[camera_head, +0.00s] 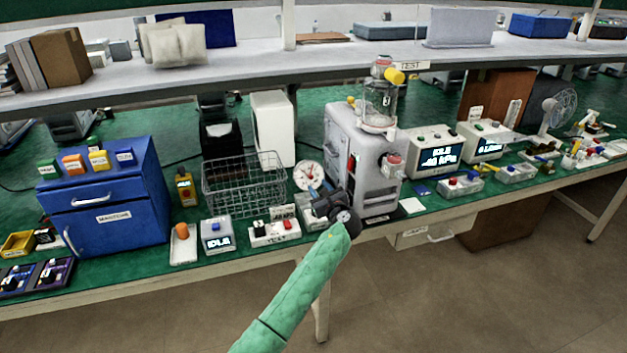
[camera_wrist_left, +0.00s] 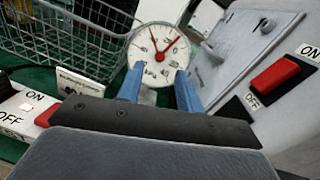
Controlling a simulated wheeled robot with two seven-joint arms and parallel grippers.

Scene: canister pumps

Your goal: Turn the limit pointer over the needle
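A round white gauge (camera_head: 308,176) with red hands on its face stands left of the grey pump housing (camera_head: 350,150). In the left wrist view the gauge face (camera_wrist_left: 146,50) is seen beyond my fingers. One red hand (camera_wrist_left: 153,38) points up and slightly left, another (camera_wrist_left: 173,43) up and right. I cannot tell which is the limit pointer and which the needle. My left gripper (camera_head: 322,196) is just in front of the gauge. In the left wrist view its blue fingers (camera_wrist_left: 159,70) are apart with nothing gripped, overlapping the lower face; contact cannot be told. My right gripper is not in view.
A wire basket (camera_head: 243,185) stands left of the gauge. A switch box with a red rocker (camera_head: 274,231) sits front left. The pump's red switch (camera_wrist_left: 275,76) is close on the right in the wrist view. Display boxes (camera_head: 435,147) stand further right.

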